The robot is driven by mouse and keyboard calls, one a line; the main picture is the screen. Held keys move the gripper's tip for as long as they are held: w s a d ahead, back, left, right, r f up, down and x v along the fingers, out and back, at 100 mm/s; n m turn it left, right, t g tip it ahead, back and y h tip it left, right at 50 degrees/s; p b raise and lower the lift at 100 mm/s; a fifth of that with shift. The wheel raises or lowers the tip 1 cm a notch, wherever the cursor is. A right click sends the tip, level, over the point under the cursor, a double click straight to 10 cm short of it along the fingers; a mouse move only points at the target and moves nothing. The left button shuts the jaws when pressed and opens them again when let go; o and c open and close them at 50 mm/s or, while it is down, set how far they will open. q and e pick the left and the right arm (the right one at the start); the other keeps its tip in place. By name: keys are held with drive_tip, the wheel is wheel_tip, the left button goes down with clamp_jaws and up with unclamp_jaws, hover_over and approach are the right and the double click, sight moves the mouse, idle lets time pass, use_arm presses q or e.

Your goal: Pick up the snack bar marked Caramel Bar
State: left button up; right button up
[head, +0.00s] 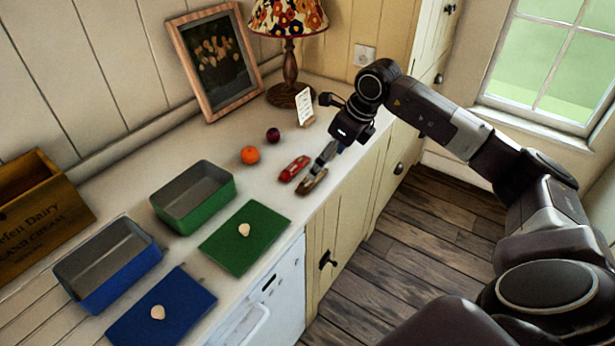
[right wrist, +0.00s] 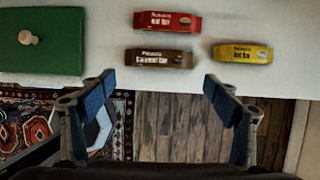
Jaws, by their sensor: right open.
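The Caramel Bar (right wrist: 158,58), in a brown wrapper, lies flat on the worktop near its front edge in the right wrist view. It also shows in the head view (head: 313,183), just below my right gripper. My right gripper (head: 322,160) is open and empty above the worktop. In the right wrist view its fingertips (right wrist: 158,84) stand apart to either side of the brown bar's lower edge, not touching it. My left gripper is not in view.
A red bar (right wrist: 167,22) lies behind the brown one, and a yellow bar (right wrist: 243,53) lies to its right. An orange (head: 250,155), a plum (head: 273,134) and a small sign (head: 304,107) stand nearby. A green bin (head: 195,205) and blue bin (head: 112,275) have matching lids.

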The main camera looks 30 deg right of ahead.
sight(305, 186)
drive_tip(key=p+x, duration=0.1)
drive_tip(key=x, duration=0.1)
drive_tip(key=p+x, duration=0.1)
drive_tip(key=x, duration=0.1)
drive_tip(key=p+x, duration=0.1)
drive_tip(key=x, duration=0.1)
drive_tip(key=shift+w+a, duration=0.2)
drive_tip(key=shift+w, duration=0.15)
drive_tip(key=shift+w+f, duration=0.15)
drive_tip(key=shift+f, duration=0.4)
drive_tip(key=c, duration=1.2)
